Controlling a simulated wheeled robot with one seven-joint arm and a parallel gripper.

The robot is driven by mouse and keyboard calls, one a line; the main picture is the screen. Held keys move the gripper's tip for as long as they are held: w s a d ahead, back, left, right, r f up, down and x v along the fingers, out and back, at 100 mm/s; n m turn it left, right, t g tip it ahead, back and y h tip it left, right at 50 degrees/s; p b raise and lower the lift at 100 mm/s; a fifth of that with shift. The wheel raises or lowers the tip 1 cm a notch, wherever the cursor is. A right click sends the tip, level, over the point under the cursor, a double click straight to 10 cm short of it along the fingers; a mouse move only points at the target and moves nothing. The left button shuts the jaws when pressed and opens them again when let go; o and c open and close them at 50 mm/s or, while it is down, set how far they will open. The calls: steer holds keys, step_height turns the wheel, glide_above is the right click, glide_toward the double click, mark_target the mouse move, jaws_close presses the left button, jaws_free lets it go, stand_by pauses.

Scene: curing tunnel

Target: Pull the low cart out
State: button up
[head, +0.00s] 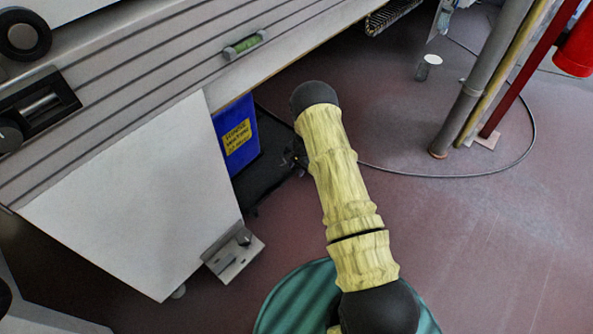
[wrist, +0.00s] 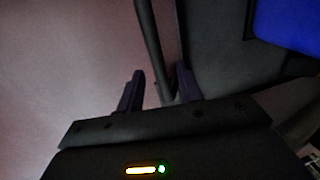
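The low cart (head: 268,158) is a dark, flat platform under the machine's edge in the head view, with a blue box (head: 236,136) bearing a yellow label on it. Much of the cart is hidden by the machine and its white panel. In the wrist view the dark cart deck (wrist: 215,55) fills the upper right, with the blue box (wrist: 288,22) at the corner. My gripper (wrist: 160,85) has its two fingers apart, with a thin dark bar (wrist: 148,35) running down between them. I cannot tell whether either finger touches the bar. In the head view my arm mostly hides the gripper.
The white machine panel (head: 135,200) and its metal foot bracket (head: 234,254) stand left of the cart. Upright pipes (head: 480,85), a cable loop (head: 450,176) and a small can (head: 428,66) are at the upper right.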

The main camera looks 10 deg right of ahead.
steer(key=shift+f, duration=0.1)
jaws_close()
stand_by(0.3)
